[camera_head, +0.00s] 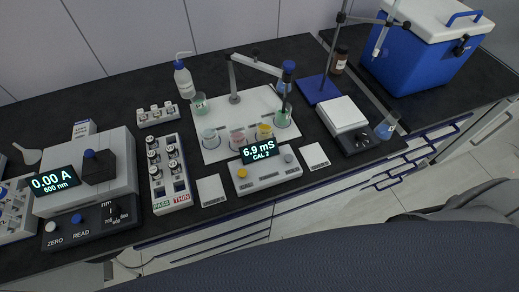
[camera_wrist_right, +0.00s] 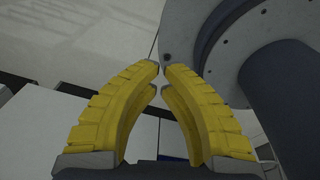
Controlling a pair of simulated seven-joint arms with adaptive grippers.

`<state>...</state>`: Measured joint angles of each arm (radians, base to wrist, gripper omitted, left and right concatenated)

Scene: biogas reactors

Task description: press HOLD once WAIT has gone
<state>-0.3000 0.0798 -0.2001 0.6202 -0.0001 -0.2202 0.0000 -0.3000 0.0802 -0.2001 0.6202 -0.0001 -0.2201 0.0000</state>
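The grey meter (camera_head: 265,172) stands on the dark bench in the head view. Its lit display (camera_head: 259,151) reads "6.9 mS" with "CAL" below; the word WAIT does not show on it. A yellow button (camera_head: 242,173) is on the left of its front and a grey knob or button (camera_head: 288,158) is on the right. I cannot read a HOLD label. My right gripper (camera_wrist_right: 161,68) shows only in the right wrist view, its yellow fingertips practically together with nothing between them. It is away from the meter. My left gripper is in no view.
Behind the meter, a white mat (camera_head: 216,151) holds several cups and a stand with a probe (camera_head: 287,75). A photometer (camera_head: 95,180) reading "0.00 A" and a vial rack (camera_head: 169,173) stand left. A balance (camera_head: 342,113) and blue cooler (camera_head: 417,55) stand right. White pads (camera_head: 211,190) flank the meter.

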